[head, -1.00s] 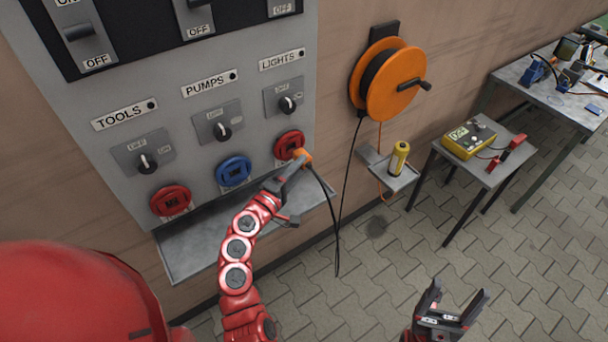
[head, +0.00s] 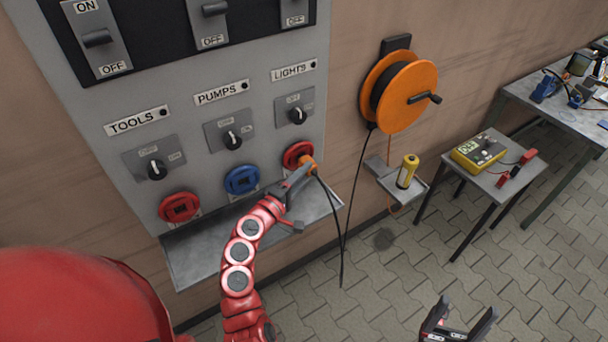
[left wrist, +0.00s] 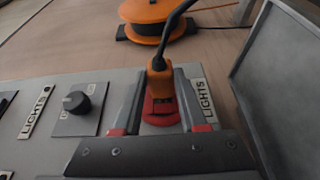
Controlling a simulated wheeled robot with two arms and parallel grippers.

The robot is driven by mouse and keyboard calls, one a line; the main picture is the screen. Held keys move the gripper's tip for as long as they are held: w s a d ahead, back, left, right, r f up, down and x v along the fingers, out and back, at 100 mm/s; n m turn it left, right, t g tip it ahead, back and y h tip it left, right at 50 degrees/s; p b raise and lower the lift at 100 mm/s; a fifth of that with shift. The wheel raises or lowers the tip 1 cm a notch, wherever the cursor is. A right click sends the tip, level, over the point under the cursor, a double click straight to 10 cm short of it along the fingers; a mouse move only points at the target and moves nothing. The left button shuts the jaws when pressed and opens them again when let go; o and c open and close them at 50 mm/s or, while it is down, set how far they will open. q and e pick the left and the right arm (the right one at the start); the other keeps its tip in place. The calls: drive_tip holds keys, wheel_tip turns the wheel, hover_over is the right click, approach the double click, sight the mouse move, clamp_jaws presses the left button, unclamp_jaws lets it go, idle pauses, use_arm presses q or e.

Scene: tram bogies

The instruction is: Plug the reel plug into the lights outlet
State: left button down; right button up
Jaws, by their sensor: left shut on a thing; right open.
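The orange reel plug (head: 309,167) is at the red lights outlet (head: 293,152), the rightmost of three outlets on the grey panel. My left gripper (head: 300,176) is shut on the plug. In the left wrist view the plug (left wrist: 160,80) sits between the two fingers, its front against the red outlet (left wrist: 160,108). I cannot tell how deep it is in. A black cable hangs from the plug toward the orange cable reel (head: 405,95) on the wall. My right gripper (head: 458,318) is open and empty, low in the head view.
A blue pumps outlet (head: 241,180) and a red tools outlet (head: 179,207) are to the left, with rotary switches above. A metal ledge (head: 200,262) juts out below. A small wall shelf, side table (head: 482,185) and workbench stand to the right.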

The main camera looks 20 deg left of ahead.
use_arm(q)
drive_tip(key=shift+b, duration=0.55)
idle(1.3)
drive_tip(key=shift+w+a, duration=0.2)
drive_tip(key=shift+a, duration=0.2)
idle(0.3)
drive_tip(key=shift+c, duration=1.8)
unclamp_jaws()
drive_tip(key=b+v, duration=0.3)
drive_tip(key=v, duration=1.4)
drive_tip(key=shift+s+b, duration=0.2)
drive_tip(key=shift+b, duration=0.15)
drive_tip(key=shift+a, duration=0.15)
